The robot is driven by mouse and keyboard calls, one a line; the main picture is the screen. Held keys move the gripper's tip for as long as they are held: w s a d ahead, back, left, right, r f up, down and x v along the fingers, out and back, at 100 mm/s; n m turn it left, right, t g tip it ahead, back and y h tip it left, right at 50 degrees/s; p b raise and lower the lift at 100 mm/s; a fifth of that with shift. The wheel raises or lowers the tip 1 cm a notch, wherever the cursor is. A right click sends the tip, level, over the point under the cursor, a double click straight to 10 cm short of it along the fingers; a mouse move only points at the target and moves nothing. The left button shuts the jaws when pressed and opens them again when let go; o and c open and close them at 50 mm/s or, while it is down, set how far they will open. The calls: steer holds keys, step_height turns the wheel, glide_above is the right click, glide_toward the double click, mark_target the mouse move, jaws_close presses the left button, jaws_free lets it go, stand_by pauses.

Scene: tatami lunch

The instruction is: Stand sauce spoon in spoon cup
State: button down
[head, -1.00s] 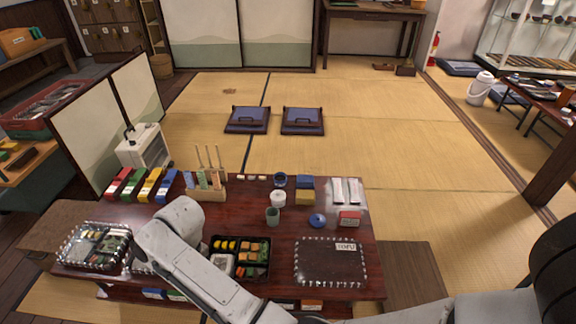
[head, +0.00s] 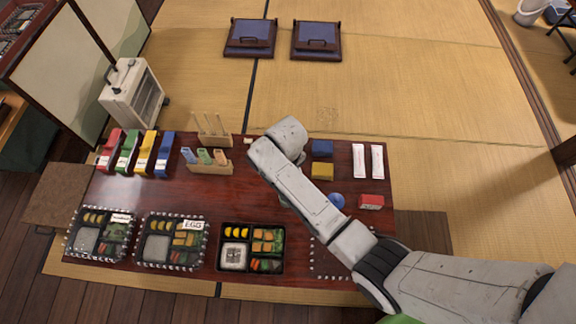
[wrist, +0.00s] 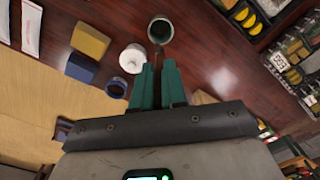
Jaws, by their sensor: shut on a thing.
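My gripper (wrist: 154,84), with teal fingers, shows in the wrist view. Its fingers are close together on a thin dark piece (wrist: 158,51), which looks like part of the sauce spoon; most of it is hidden. A dark grey-green cup (wrist: 160,28), which seems to be the spoon cup, stands just beyond the fingertips with its open mouth showing. The thin piece points toward the cup's near rim; I cannot tell whether it touches or enters it. In the head view my arm hides the gripper, spoon and cup.
Beside the fingers are a white round pot (wrist: 132,58) and a blue ring-shaped cup (wrist: 116,87). Blue and yellow blocks (head: 322,171) and a red box (head: 371,201) stand right of my arm. Lunch boxes (head: 252,247) line the front; a wooden holder (head: 208,168) stands left.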

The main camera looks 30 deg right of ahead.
steer(key=shift+s+a+f+b, duration=0.1)
steer(key=shift+f+b, duration=1.6)
steer(key=shift+b, duration=0.05)
steer(key=shift+s+f+b, duration=0.1)
steer(key=shift+f+b, duration=1.55)
steer(key=shift+b, duration=0.05)
steer(key=shift+f+b, duration=1.45)
steer(key=shift+f, duration=1)
steer(key=c, duration=1.1)
jaws_free()
steer(key=shift+r, duration=0.1)
step_height(320, 180, up, 11)
steer(key=p, duration=0.3)
steer(key=shift+p, duration=0.3)
steer(key=shift+f, duration=0.2)
